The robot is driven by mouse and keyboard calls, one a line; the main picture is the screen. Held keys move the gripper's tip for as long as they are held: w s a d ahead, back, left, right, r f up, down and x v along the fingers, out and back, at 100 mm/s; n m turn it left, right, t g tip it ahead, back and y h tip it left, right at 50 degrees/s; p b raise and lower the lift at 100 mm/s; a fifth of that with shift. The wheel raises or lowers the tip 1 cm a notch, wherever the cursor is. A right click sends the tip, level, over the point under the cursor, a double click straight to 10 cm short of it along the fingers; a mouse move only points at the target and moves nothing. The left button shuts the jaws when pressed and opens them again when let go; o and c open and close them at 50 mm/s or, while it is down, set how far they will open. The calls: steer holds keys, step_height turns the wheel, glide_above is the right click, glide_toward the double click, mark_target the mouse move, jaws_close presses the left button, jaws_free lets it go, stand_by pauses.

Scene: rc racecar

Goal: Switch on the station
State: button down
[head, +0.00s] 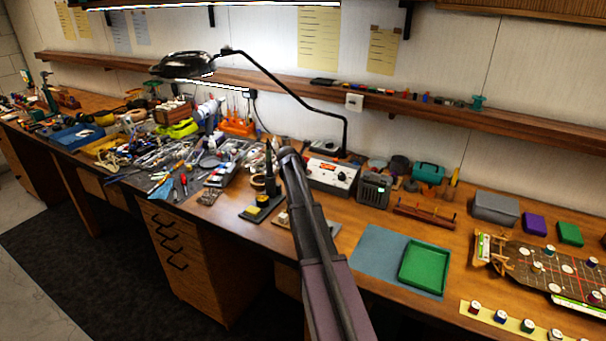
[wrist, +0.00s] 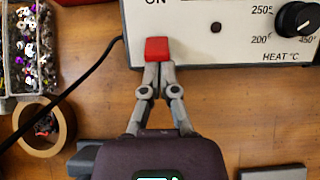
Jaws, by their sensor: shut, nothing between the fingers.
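The station (head: 331,176) is a white-fronted box with dark knobs, standing on the bench under the lamp in the head view. In the wrist view the station's front panel (wrist: 220,40) shows at the top, with an "ON" label, a black heat knob (wrist: 298,19) and a red switch (wrist: 156,48) at its lower left edge. My gripper (wrist: 158,68) is shut and empty, its fingertips at the lower edge of the red switch. They look to be touching it or very close; I cannot tell which. In the head view my arm hides the fingertips.
A roll of tape (wrist: 44,126), a bin of small parts (wrist: 25,45) and a black cable (wrist: 72,82) lie left of my gripper. The black lamp (head: 185,65) arches over the bench. A green tray (head: 425,266) sits on a blue mat to the right.

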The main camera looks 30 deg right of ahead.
steer(key=shift+r, duration=0.15)
stand_by(0.4)
steer(key=shift+r+p, duration=0.65)
steer(key=shift+p, duration=0.15)
steer(key=s+a+r+p, duration=0.4)
steer(key=a+r+p, duration=0.1)
steer(key=a, duration=0.2)
steer(key=shift+s+a, duration=0.2)
steer(key=shift+s, duration=0.1)
stand_by(0.3)
stand_by(0.4)
